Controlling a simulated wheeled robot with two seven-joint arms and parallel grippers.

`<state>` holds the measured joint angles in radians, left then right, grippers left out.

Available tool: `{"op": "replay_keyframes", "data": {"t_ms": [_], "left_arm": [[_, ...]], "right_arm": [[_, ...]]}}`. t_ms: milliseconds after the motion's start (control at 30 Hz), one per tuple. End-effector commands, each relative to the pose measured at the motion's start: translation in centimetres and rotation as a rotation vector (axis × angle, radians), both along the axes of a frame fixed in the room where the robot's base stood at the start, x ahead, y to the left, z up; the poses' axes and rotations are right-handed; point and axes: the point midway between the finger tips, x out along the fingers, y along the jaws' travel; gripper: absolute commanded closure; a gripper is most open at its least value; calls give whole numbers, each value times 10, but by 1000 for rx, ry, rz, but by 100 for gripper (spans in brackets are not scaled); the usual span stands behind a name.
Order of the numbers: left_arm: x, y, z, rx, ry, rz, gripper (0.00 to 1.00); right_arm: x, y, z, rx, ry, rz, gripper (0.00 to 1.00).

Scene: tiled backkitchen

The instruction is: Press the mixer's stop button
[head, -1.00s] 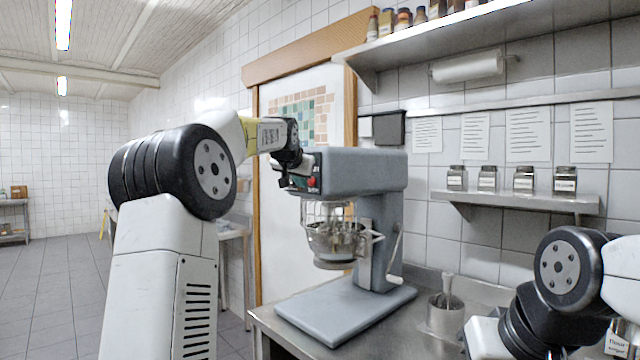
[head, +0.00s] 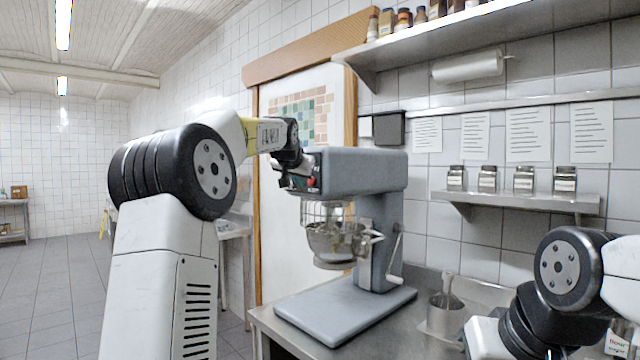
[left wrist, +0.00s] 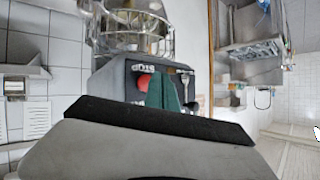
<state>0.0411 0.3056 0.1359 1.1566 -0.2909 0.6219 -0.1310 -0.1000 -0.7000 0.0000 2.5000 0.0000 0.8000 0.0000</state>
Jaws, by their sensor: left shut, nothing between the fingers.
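The grey mixer (head: 365,172) stands on the steel counter. Its red stop button (head: 312,182) is on the front of its head, and in the left wrist view the red button (left wrist: 144,82) sits beside a STOP label (left wrist: 150,70). My left gripper (head: 298,182) is at the mixer's front panel, right by the button. In the left wrist view its green fingers (left wrist: 172,88) are together, with nothing between them, just beside the button. Whether they touch the panel or the button, I cannot tell. My right gripper is out of view.
The mixer's bowl (head: 335,245) and wire guard (head: 325,212) hang below its head. A metal pot (head: 444,312) stands on the counter (head: 425,335) to the right. Small jars (head: 488,179) stand on a wall shelf (head: 520,199). A door (head: 290,210) is behind the mixer.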

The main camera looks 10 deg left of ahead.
Motion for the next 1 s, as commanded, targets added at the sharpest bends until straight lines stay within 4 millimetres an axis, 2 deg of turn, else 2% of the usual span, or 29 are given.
{"op": "replay_keyframes", "data": {"t_ms": [633, 1000], "left_arm": [[0, 0, 0, 0, 0, 0, 100], [7, -6, 0, 0, 0, 0, 100]], "right_arm": [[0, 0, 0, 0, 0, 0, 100], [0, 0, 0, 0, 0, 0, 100]]}}
